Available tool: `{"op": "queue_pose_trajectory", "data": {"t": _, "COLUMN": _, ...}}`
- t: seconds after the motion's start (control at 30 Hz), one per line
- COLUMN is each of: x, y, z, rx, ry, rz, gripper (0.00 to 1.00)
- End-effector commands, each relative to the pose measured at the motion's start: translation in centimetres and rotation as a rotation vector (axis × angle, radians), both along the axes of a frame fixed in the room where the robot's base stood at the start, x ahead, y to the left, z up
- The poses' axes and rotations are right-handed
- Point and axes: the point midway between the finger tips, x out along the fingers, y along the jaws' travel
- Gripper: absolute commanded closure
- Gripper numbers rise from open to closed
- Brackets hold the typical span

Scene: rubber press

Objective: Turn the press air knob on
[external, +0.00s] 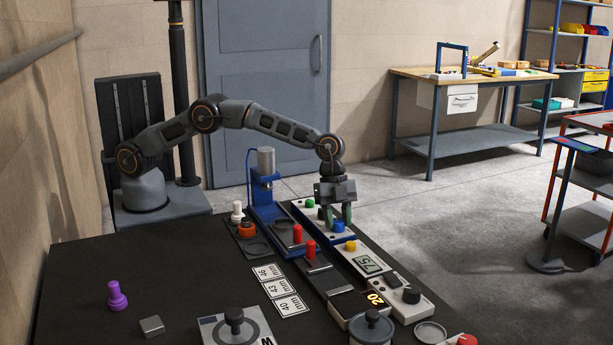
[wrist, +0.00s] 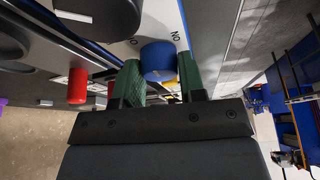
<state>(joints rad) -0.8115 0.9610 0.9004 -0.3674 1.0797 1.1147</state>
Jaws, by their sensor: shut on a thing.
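My gripper (external: 338,216) points down over the narrow white control panel (external: 370,259) beside the blue press (external: 266,201). Its green fingers are shut on a blue knob (external: 339,227) on that panel. In the wrist view the blue knob (wrist: 158,62) sits between the two green fingers (wrist: 160,82). The letters "ON", upside down, show on the white panel beside it. Most of the knob's marking is hidden, so I cannot tell its exact turn angle.
A green button (external: 309,203) and a yellow button (external: 350,246) flank the knob. Red-topped parts (external: 297,234) stand to its left. A display (external: 368,264) and a black knob (external: 411,294) lie nearer the camera. The dark table (external: 170,270) has free room at left.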

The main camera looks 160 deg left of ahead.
Motion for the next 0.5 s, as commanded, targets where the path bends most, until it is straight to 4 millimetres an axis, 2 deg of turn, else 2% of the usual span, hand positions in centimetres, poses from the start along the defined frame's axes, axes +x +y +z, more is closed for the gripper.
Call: {"op": "queue_pose_trajectory", "data": {"t": 0.5, "x": 0.01, "y": 0.19, "z": 0.35, "rx": -0.001, "ry": 0.001, "rz": -0.409, "gripper": 0.86}}
